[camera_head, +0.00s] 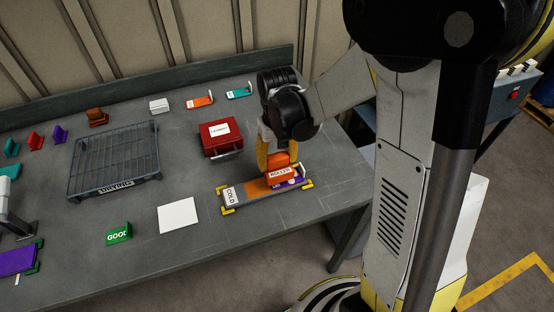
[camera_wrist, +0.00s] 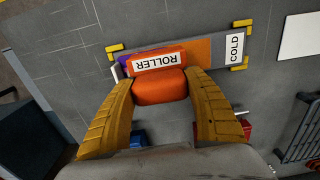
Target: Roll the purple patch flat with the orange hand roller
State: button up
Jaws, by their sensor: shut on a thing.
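The orange hand roller (camera_head: 280,173) has a white label reading ROLLER. It also shows in the wrist view (camera_wrist: 160,85). My gripper (camera_head: 276,160) has its yellow fingers closed on the roller from both sides; in the wrist view the fingertips (camera_wrist: 160,78) flank its orange body. The roller is over the right part of a plate labelled COLD (camera_head: 236,196), which has an orange section and yellow corner brackets. A purple patch (camera_head: 297,183) shows partly beside the roller on the plate. The roller hides the rest. I cannot tell whether the roller touches the patch.
A red box (camera_head: 220,140) with a handle stands behind the plate. A white sheet (camera_head: 178,215) and a green GOOD block (camera_head: 119,233) lie to its left. A wire DRYING rack (camera_head: 113,160) stands farther left. Orange (camera_head: 200,102) and teal (camera_head: 239,94) hand tools lie at the back.

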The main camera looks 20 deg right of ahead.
jog(key=shift+f+b, duration=1.2)
jog(key=shift+f, duration=0.2)
jog(key=shift+d+r, duration=0.1)
jog(key=shift+d, duration=0.55)
